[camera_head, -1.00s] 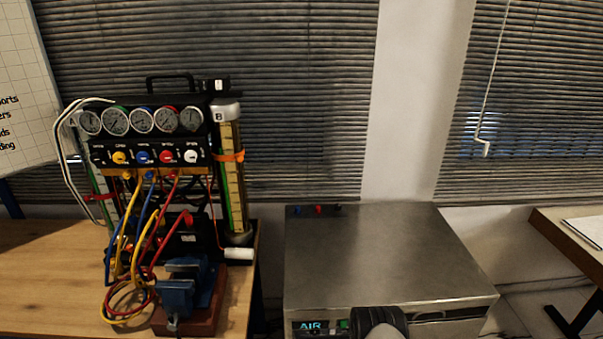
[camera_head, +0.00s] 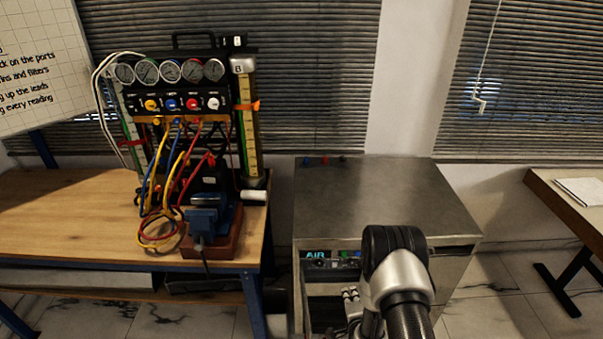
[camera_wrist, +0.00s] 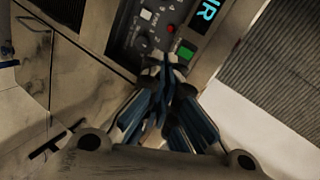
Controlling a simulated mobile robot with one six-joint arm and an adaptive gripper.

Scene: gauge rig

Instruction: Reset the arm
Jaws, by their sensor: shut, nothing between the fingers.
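My gripper (camera_wrist: 163,68) is shut and empty in the wrist view, its blue-grey fingertips together. The tips overlap the dark control panel (camera_wrist: 150,30) of the metal AIR unit in that view; I cannot tell whether they touch it. A green button (camera_wrist: 185,52) and a small red one (camera_wrist: 170,29) show close to the tips. In the head view my arm reaches up from the bottom in front of the AIR unit (camera_head: 380,200) and hides part of its front.
The gauge rig (camera_head: 175,85), with coloured hoses, stands on a wooden table (camera_head: 70,210) at left. A blue vise (camera_head: 208,215) sits at that table's front. Another table (camera_head: 565,205) is at right. Open floor (camera_head: 490,290) lies right of the AIR unit.

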